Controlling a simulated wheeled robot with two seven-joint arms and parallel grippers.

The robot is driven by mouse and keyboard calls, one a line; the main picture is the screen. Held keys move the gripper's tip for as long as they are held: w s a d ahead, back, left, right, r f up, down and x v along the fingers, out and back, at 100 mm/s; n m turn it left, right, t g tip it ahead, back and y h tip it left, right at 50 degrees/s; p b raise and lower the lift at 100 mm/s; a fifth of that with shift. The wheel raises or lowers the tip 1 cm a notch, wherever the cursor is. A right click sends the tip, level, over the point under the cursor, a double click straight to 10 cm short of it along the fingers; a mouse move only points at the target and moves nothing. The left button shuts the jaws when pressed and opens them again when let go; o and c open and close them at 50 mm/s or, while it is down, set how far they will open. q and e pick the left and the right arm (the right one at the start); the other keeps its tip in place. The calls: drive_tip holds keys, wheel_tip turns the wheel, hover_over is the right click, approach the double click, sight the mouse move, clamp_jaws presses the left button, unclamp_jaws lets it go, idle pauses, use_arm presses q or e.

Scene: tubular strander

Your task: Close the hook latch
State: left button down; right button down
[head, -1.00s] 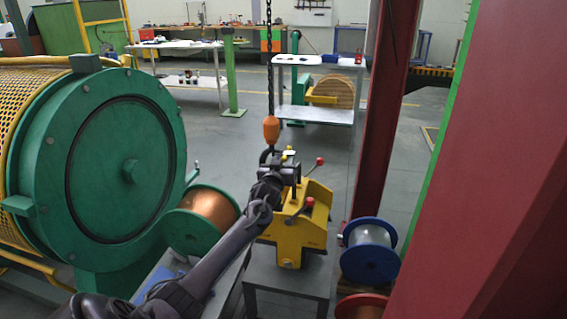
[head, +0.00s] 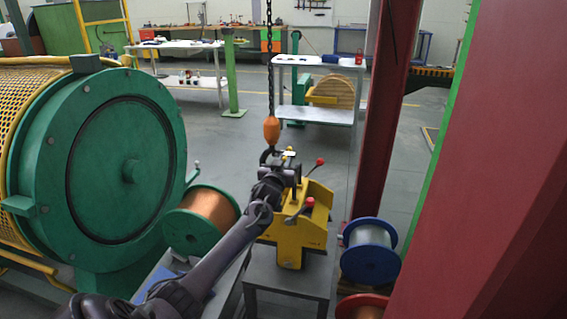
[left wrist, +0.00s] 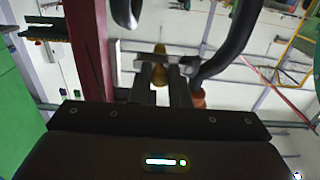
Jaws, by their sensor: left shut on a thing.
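The dark crane hook (head: 265,155) hangs under an orange block (head: 271,130) on a chain, just above the yellow machine. My left gripper (head: 286,168) is beside the hook, at its right. In the left wrist view, the hook (left wrist: 236,45) is a thick dark curve at the upper right. The fingers of the left gripper (left wrist: 161,82) are shut on a small metal piece (left wrist: 150,62), which looks like the hook latch. I cannot tell whether this latch touches the hook tip. My right gripper is not in view.
The yellow machine (head: 291,240), with red-knobbed levers, stands on a grey table (head: 260,272) below the gripper. A green drum (head: 120,170) and a copper spool (head: 208,208) are at left. A blue spool (head: 369,262) and a red column (head: 384,110) are at right.

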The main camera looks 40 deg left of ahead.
use_arm(q)
drive_tip(key=shift+s+a+f+m, duration=0.2)
drive_tip(key=shift+a+f+m, duration=0.25)
drive_tip(key=shift+m, duration=1.8)
drive_tip(key=shift+s+a+f+m, duration=0.2)
drive_tip(key=shift+f+m, duration=0.45)
drive_tip(key=shift+m, duration=1.65)
drive_tip(key=shift+s+a+f+m, duration=0.15)
drive_tip(key=shift+a+f+m, duration=0.3)
drive_tip(key=shift+m, duration=1.8)
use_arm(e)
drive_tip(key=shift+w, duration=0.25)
use_arm(q)
drive_tip(key=shift+d+f, duration=0.1)
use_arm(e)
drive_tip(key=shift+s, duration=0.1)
use_arm(q)
drive_tip(key=c, duration=1.4)
unclamp_jaws()
drive_tip(key=shift+o, duration=0.2)
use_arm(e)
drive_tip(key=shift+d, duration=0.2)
